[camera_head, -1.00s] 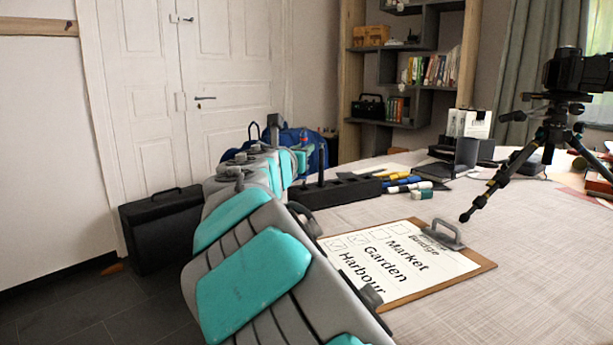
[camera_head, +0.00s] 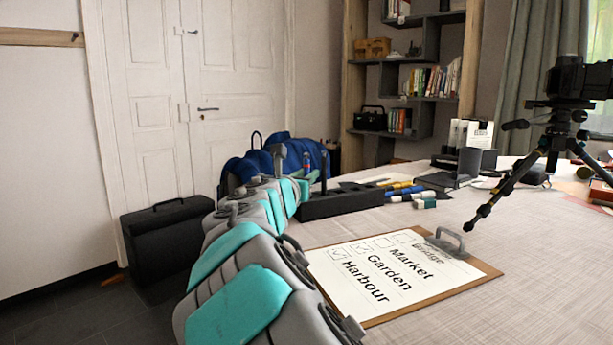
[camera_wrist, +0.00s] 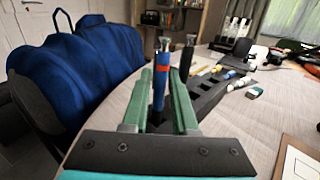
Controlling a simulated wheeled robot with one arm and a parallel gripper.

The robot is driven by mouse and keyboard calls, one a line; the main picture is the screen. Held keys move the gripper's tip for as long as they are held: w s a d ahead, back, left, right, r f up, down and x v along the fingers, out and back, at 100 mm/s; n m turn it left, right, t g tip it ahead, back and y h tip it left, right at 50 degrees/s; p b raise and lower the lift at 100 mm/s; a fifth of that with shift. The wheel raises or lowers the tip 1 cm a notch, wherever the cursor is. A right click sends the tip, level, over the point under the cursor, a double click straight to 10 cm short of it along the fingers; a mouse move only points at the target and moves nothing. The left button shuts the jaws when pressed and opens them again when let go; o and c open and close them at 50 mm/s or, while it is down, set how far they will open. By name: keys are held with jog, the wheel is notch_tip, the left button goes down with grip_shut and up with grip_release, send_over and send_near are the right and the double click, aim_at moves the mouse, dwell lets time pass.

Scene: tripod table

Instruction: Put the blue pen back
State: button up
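The blue pen (camera_wrist: 159,92), with a red band near its top, stands upright at the near end of a long black holder (camera_wrist: 207,97). In the head view the pen (camera_head: 306,163) shows beside my gripper, above the same holder (camera_head: 345,199). My gripper (camera_wrist: 161,74) has its two green fingers on either side of the pen, with a narrow gap at each side, so it looks open around it. The pen's lower end is partly hidden between the fingers, so how deep it sits is unclear.
A dark pen (camera_wrist: 186,63) stands upright close by in the holder. Several markers (camera_head: 405,190) lie behind it. A clipboard (camera_head: 455,285) lies in front, and a camera tripod (camera_head: 530,165) stands at right. A blue bag (camera_wrist: 75,65) is left of the table.

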jog(key=shift+r, duration=0.1)
jog(key=p+v, duration=0.1)
jog(key=v, duration=1.1)
